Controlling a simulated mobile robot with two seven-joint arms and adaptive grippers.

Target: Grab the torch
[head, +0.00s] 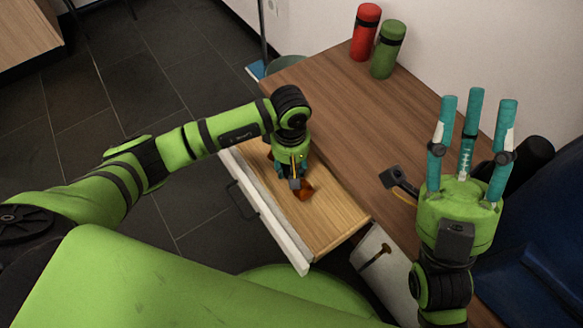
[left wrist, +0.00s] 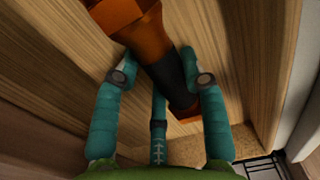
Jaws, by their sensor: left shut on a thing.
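The torch (head: 304,191) is orange with a black section and lies at the wooden floor of the open drawer (head: 335,222). My left gripper (head: 291,178) reaches down into the drawer from above and is shut on the torch. In the left wrist view, its teal fingers (left wrist: 160,85) sit on both sides of the torch (left wrist: 145,38) around its darker part. The gripper hides part of the torch in the head view. My right gripper (head: 478,115) is open and empty, its three fingers pointing up beside the table's right side.
A red cylinder (head: 366,32) and a green cylinder (head: 388,50) stand at the back of the wooden table (head: 345,110). A black-headed tool (head: 392,179) lies near my right gripper. A dark blue chair (head: 540,255) is at the right. The table's middle is clear.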

